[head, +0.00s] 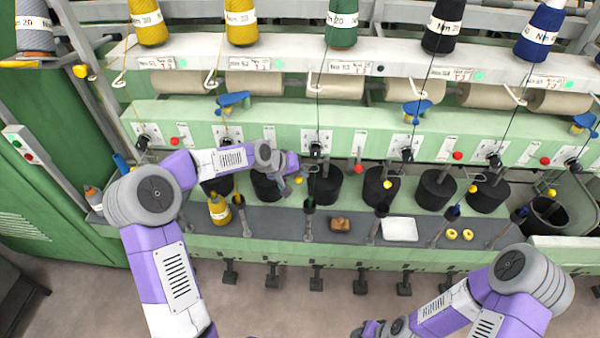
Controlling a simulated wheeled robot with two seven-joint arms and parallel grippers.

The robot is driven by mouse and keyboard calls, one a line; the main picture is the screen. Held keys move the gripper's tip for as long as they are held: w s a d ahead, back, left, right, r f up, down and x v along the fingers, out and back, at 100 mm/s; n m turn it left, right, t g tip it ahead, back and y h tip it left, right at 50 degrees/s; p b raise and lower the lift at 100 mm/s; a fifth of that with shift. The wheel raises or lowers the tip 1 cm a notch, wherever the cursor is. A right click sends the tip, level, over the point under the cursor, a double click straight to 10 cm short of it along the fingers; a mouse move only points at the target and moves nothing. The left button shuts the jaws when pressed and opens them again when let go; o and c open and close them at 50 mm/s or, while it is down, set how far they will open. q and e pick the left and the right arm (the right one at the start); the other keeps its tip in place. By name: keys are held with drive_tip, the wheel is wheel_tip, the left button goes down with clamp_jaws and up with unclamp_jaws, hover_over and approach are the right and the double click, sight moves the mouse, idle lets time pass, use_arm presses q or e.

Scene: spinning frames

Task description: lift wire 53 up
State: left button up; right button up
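Thin dark wires run down from the thread cones to the green spinning frame; one comes from the green cone (341,24) and passes a guide (316,150) on the front rail. I cannot read which wire is number 53. My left gripper (289,180) is just left of that guide, in front of the black cans; its fingers are small and partly hidden, and I see no wire in them. My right gripper (366,330) is at the bottom edge, partly cut off, away from the wires; its fingers are unclear.
Black cans (437,190) stand in a row behind the grey shelf (275,222). On it are a yellow bottle (219,208), a brown object (340,225), a white tray (399,229) and yellow rings (452,234). Upright metal posts (309,222) rise along it. Floor is free in front.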

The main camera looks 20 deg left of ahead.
use_arm(q)
drive_tip(key=shift+o, duration=1.4)
drive_tip(key=shift+r, duration=0.1)
drive_tip(key=shift+s+a+r, duration=0.1)
drive_tip(key=shift+s+r, duration=0.05)
drive_tip(key=s+a+b, duration=0.1)
drive_tip(key=s+a, duration=0.6)
drive_tip(key=s, duration=0.3)
drive_tip(key=shift+a+r+b, duration=0.2)
drive_tip(key=shift+r+b, duration=0.1)
drive_tip(key=shift+b, duration=0.1)
drive_tip(key=shift+o, duration=0.3)
